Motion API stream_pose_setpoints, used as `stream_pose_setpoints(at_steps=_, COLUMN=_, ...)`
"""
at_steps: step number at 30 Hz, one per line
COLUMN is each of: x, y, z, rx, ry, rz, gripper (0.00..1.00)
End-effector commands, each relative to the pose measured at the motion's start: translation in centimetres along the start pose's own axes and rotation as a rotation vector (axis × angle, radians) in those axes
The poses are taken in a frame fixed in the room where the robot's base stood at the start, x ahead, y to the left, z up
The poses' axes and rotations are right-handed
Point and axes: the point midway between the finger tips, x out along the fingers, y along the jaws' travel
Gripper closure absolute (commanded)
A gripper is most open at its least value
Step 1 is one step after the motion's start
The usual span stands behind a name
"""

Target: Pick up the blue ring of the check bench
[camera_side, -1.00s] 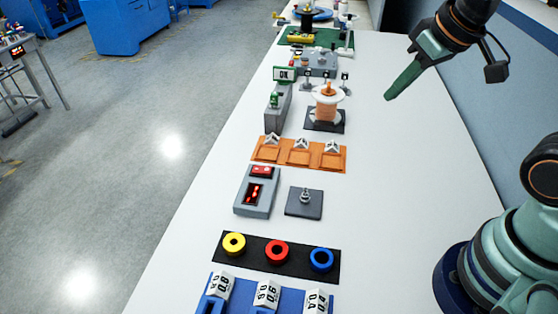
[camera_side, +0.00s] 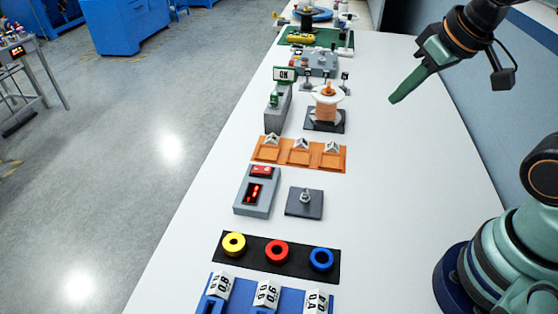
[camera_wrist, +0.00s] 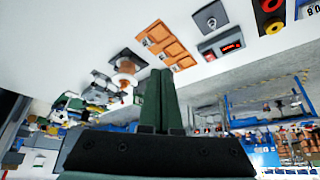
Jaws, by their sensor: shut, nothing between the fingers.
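The blue ring (camera_side: 321,259) lies flat at the right end of a black strip (camera_side: 256,256) near the front of the white table, in the side view. A red ring (camera_side: 277,252) and a yellow ring (camera_side: 234,244) lie on the same strip to its left. My gripper (camera_side: 393,100) is shut and empty, raised over the right part of the table, well behind the blue ring. In the wrist view my gripper (camera_wrist: 161,75) shows with its fingers together. The red ring (camera_wrist: 270,5) and yellow ring (camera_wrist: 273,27) show there at the top right; the blue ring is not in that view.
A grey box with a red display (camera_side: 258,192) and a dark plate with a metal post (camera_side: 304,202) stand behind the strip. An orange tray (camera_side: 282,164) and a copper spool (camera_side: 327,107) are farther back. The table's right side is clear.

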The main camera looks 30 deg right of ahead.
Motion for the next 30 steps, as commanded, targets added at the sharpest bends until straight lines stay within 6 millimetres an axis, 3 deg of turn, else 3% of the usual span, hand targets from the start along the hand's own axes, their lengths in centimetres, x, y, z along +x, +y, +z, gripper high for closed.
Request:
stream_pose_setpoints(at_steps=3, x=0.0, y=0.0, z=0.0, rx=0.000, ry=0.000, rz=0.000, gripper=0.96)
stream_pose_setpoints(at_steps=9, x=0.0, y=0.0, z=0.0, rx=0.000, ry=0.000, rz=0.000, gripper=0.20)
stream_pose_setpoints(at_steps=18, x=0.0, y=0.0, z=0.0, rx=-0.002, ry=-0.001, rz=-0.001, gripper=0.18)
stream_pose_setpoints(at_steps=22, x=0.6, y=-1.3, z=0.1, rx=-0.099, ry=-0.030, rz=-0.022, gripper=0.18)
stream_pose_setpoints(at_steps=26, x=2.4, y=-5.1, z=0.9, rx=-0.395, ry=-0.109, rz=-0.088, gripper=0.18)
stream_pose_setpoints(at_steps=30, x=4.6, y=-10.8, z=3.2, rx=-0.854, ry=-0.207, rz=-0.196, gripper=0.18)
